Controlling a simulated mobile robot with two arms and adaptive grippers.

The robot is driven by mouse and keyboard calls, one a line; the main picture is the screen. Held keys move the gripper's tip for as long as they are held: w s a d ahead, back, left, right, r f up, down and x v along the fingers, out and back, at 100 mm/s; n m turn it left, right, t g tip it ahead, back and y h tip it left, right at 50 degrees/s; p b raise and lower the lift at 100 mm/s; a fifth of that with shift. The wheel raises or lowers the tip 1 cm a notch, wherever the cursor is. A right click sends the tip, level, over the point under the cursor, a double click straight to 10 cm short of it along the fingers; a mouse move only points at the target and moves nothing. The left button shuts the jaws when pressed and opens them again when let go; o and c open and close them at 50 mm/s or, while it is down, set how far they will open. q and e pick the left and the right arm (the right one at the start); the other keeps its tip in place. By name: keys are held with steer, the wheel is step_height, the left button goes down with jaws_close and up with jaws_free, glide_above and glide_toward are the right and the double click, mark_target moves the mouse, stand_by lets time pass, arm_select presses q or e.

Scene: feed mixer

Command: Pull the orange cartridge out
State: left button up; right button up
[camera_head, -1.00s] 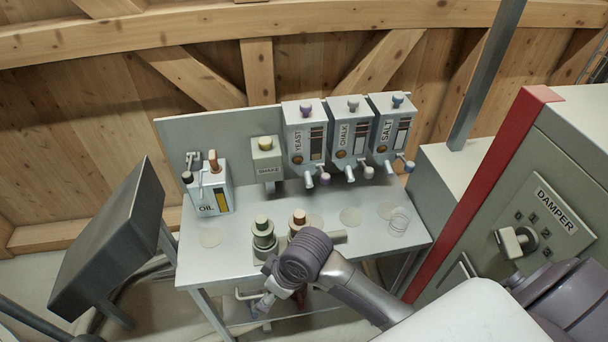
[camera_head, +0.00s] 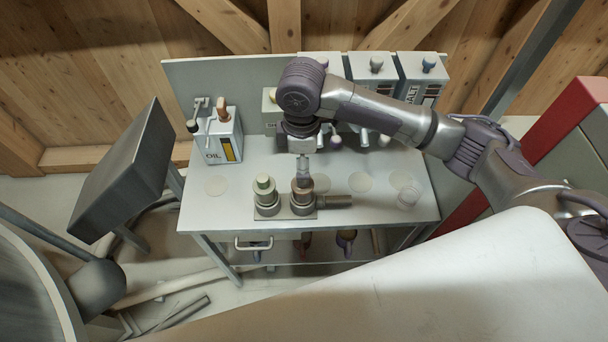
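Two short cylinders stand side by side on a dark base plate near the table's front edge. The left one has a pale green top (camera_head: 264,186). The right one, the brownish-orange cartridge (camera_head: 302,201), sits upright in its holder with a pipe stub to its right. My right arm reaches in from the right, and my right gripper (camera_head: 303,178) points down directly over the orange cartridge. Its fingers hide the cartridge's top. They are too small and overlapped to show whether they are open, shut or touching it. My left gripper is not in view.
The white table (camera_head: 228,207) has free room at its front left. An oil can (camera_head: 220,142) stands at its back left. Dispensers (camera_head: 420,80) line the back, partly behind my arm. A dark panel (camera_head: 128,170) rises at the left.

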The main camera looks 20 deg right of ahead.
mark_target(303, 192)
step_height(303, 192, down, 9)
steer(key=shift+d+f+p, duration=0.1)
steer(key=shift+f+p, duration=0.1)
steer(key=shift+p, duration=0.45)
steer(key=shift+f, duration=0.8)
steer(key=shift+c, duration=0.2)
steer(key=c, duration=1.3)
steer(key=o, duration=0.5)
steer(key=shift+c, duration=0.2)
steer(key=c, duration=0.5)
steer(key=shift+w+r, duration=0.1)
